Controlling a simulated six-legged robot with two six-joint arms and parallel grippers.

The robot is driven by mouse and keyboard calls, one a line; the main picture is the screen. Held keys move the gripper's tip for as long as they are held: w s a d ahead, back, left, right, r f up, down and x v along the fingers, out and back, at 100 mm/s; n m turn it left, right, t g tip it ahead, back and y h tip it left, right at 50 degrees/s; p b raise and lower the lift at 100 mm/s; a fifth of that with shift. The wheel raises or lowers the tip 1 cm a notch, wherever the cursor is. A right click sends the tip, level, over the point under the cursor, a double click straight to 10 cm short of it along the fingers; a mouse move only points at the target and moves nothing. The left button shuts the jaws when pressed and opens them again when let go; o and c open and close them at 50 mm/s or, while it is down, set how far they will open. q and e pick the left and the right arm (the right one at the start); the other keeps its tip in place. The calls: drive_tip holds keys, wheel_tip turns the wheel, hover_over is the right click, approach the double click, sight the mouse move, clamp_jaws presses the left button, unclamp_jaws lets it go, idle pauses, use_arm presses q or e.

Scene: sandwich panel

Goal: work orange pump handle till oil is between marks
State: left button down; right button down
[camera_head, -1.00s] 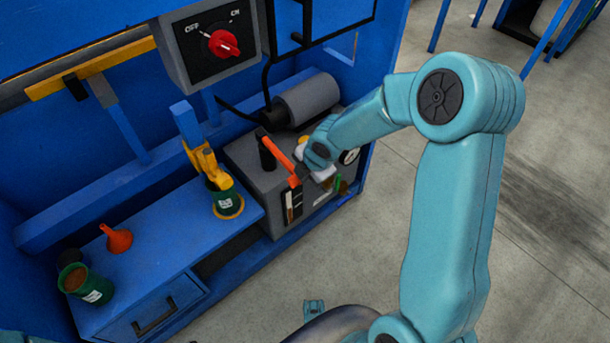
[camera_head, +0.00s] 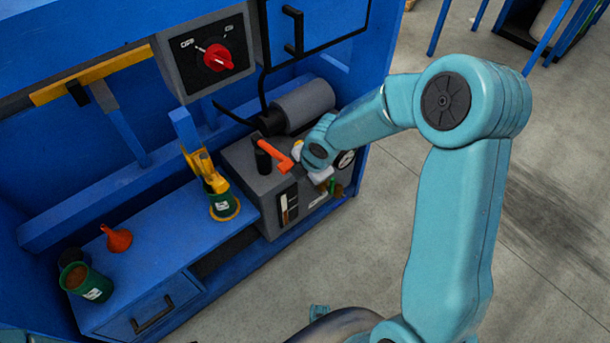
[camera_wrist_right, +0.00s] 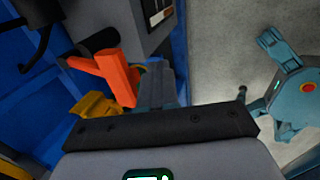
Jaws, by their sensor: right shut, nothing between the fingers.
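The orange pump handle (camera_head: 274,155) sticks out from a black post on top of the grey pump unit (camera_head: 262,187). A sight window (camera_head: 289,205) with pale and dark brown bands is on the unit's front; its marks are too small to read. My right arm reaches over the unit, and its wrist hides much of the gripper in the head view. In the right wrist view the right gripper (camera_wrist_right: 160,86) is shut and empty, close beside the orange handle (camera_wrist_right: 108,74); I cannot tell if they touch.
A grey motor cylinder (camera_head: 303,105) lies behind the handle, and a round gauge (camera_head: 346,160) sits at the unit's right. A red switch (camera_head: 219,57) is above.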

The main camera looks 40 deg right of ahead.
drive_tip(key=p+v, duration=0.3)
drive_tip(key=v, duration=0.6)
drive_tip(key=shift+s+r+p, duration=0.25)
drive_tip(key=shift+p, duration=0.05)
drive_tip(key=shift+d, duration=0.1)
